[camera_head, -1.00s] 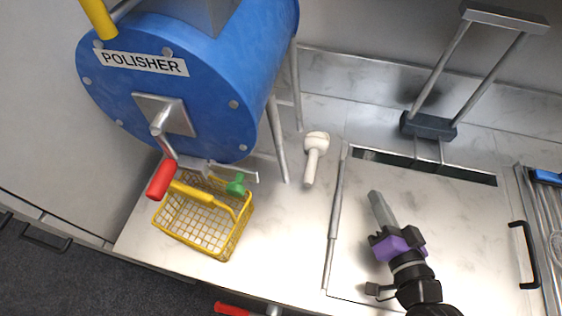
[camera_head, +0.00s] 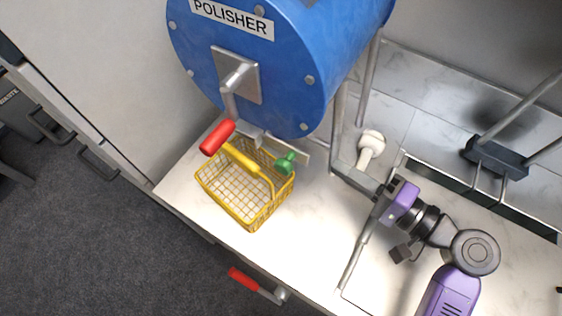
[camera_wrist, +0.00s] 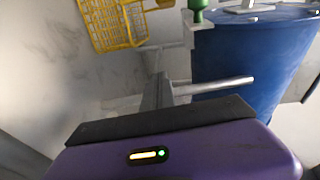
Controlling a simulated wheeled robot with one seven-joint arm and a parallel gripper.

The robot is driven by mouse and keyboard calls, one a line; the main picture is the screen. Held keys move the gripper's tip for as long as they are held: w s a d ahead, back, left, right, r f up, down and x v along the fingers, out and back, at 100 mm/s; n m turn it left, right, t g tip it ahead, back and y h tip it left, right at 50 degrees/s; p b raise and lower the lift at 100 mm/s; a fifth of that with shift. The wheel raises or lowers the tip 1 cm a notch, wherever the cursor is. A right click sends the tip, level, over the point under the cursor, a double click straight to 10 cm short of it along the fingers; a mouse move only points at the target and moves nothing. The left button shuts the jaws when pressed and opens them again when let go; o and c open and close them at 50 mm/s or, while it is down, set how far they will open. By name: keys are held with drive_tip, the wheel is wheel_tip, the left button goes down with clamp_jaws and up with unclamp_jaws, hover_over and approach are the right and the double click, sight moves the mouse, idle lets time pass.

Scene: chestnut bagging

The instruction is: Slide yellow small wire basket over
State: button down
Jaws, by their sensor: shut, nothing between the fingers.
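The yellow small wire basket (camera_head: 246,190) stands on the white marbled counter near its left front corner, below the blue polisher drum. Its handle lies toward the drum side and it looks empty. In the wrist view the basket (camera_wrist: 112,22) shows at the top left, beyond my fingers. My gripper (camera_head: 340,170) is shut and empty, to the right of the basket and clear of it, with its fingers pointing left. The shut fingers also show in the wrist view (camera_wrist: 157,92).
The blue polisher (camera_head: 270,75) with a red-handled crank (camera_head: 217,138) overhangs the basket's back. A green knob (camera_head: 285,163) sits at the basket's back right. A white-headed tool (camera_head: 370,148) is behind my gripper. A red handle (camera_head: 243,279) juts from the counter front. Counter between basket and gripper is clear.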

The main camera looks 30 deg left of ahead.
sight(260, 171)
drive_tip(key=a+r+g, duration=0.1)
drive_tip(key=a, duration=0.2)
drive_tip(key=s+a+r+n+g+y+p, duration=0.1)
drive_tip(key=a, duration=0.3)
drive_tip(key=s+a+r+g+p, duration=0.1)
drive_tip(key=a, duration=0.2)
drive_tip(key=shift+s+a+n+y, duration=0.25)
drive_tip(key=shift+a+n+y, duration=0.05)
drive_tip(key=shift+a+n, duration=0.1)
drive_tip(key=shift+s+a+f+p, duration=0.1)
drive_tip(key=shift+s+a+p, duration=0.2)
drive_tip(key=shift+s, duration=0.3)
drive_tip(key=shift+s+a+p, duration=0.15)
drive_tip(key=shift+s+p, duration=0.15)
drive_tip(key=shift+s, duration=0.35)
drive_tip(key=shift+s+a+f+p, duration=0.1)
drive_tip(key=shift+s+a+p, duration=0.2)
drive_tip(key=shift+s, duration=0.3)
drive_tip(key=shift+s+a, duration=0.2)
drive_tip(key=shift+s, duration=0.85)
drive_tip(key=shift+w, duration=0.1)
